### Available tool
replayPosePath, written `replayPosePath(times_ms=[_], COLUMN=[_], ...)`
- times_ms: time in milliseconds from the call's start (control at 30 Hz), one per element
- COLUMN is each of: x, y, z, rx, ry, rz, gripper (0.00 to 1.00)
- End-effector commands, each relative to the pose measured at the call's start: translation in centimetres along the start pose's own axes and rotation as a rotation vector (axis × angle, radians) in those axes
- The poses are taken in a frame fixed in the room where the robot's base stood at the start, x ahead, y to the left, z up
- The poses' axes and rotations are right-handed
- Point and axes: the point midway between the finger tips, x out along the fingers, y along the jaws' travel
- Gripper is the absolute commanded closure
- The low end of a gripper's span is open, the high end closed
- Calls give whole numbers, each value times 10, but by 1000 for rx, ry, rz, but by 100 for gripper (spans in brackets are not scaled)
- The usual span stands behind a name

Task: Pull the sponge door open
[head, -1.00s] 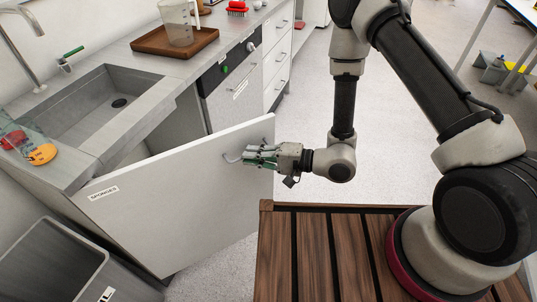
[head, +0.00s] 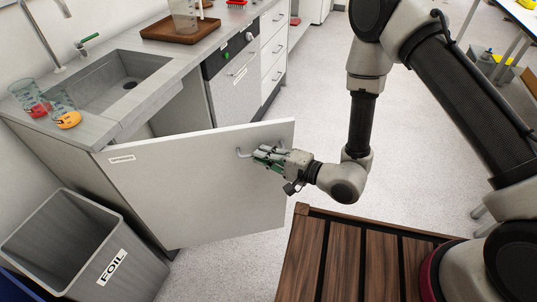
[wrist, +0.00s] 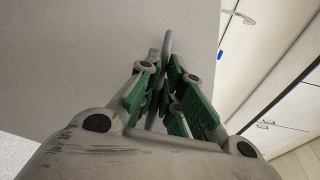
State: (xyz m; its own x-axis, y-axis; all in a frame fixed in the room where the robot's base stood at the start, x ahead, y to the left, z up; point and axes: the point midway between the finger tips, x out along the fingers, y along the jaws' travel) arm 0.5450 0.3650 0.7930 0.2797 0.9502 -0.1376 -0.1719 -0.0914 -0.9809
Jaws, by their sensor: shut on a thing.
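The sponge door (head: 190,190) is a white cabinet door under the sink, swung well out from the counter. Its small label (head: 122,159) is too small to read now in the head view. My gripper (head: 257,155) is at the door's upper right, by its free edge, shut on the curved metal handle (head: 242,153). In the wrist view the green-padded fingers (wrist: 165,90) close around the handle (wrist: 166,50), with the pale door face (wrist: 90,60) behind it. Part of the handle is hidden between the fingers.
A grey bin labelled FOIL (head: 85,245) stands left of the door. My wooden-slatted base is at the lower right. Pale floor (head: 290,130) is clear beyond the door.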

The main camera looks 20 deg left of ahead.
Motion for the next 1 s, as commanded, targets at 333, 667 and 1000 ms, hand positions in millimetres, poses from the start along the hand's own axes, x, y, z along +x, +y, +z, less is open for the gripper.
replayPosePath(times_ms=[333,667,1000], x=[0,0,-49], y=[1,0,1], z=[0,0,-2], rx=[1,0,5], ry=[0,0,5], rz=[2,1,3], gripper=[79,70,70])
